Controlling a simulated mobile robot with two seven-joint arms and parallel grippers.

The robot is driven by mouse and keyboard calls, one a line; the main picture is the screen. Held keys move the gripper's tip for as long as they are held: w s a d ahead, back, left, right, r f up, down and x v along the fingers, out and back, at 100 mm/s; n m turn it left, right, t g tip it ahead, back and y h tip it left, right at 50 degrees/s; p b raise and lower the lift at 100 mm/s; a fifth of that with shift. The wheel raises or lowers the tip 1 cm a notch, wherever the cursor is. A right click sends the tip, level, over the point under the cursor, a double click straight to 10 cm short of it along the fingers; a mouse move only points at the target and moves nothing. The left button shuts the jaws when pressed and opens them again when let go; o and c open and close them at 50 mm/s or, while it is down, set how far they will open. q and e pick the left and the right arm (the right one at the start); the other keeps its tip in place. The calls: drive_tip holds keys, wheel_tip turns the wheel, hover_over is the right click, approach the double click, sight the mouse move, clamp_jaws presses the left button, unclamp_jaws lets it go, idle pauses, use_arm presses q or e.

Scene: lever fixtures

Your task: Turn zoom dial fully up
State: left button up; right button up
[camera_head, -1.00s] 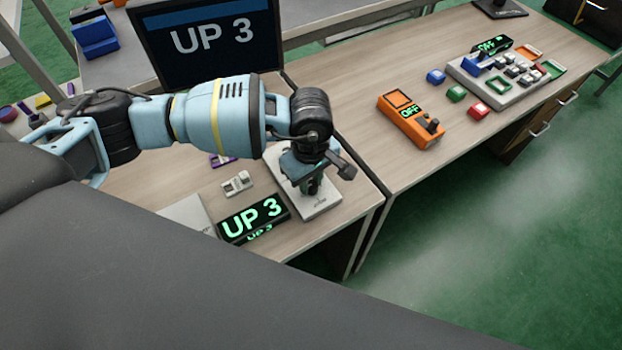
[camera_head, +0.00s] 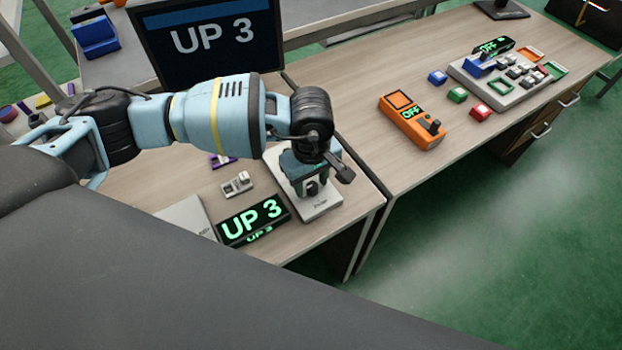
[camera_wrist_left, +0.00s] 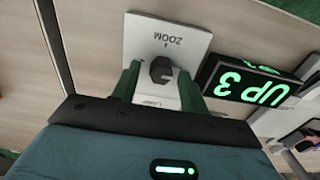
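The zoom dial (camera_wrist_left: 161,69) is a dark knob on a white plate (camera_wrist_left: 142,40) marked ZOOM in the left wrist view. In the head view the plate (camera_head: 322,207) lies near the desk's front right corner, and my left gripper largely hides the dial. My left gripper (camera_wrist_left: 160,84) points down over the plate, its green fingers on either side of the dial with a visible gap. It also shows in the head view (camera_head: 312,188). A small display (camera_head: 254,220) beside the plate reads UP 3. My right gripper is not in view.
A large monitor (camera_head: 208,40) behind also reads UP 3. A small grey switch block (camera_head: 237,184) sits left of the plate. On the right desk stand an orange device (camera_head: 413,121) reading OFF, colored buttons and a button panel (camera_head: 505,80).

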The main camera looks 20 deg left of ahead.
sight(311, 184)
use_arm(q)
wheel_tip(311, 184, up, 8)
drive_tip(key=shift+f, duration=0.1)
idle(0.6)
idle(0.4)
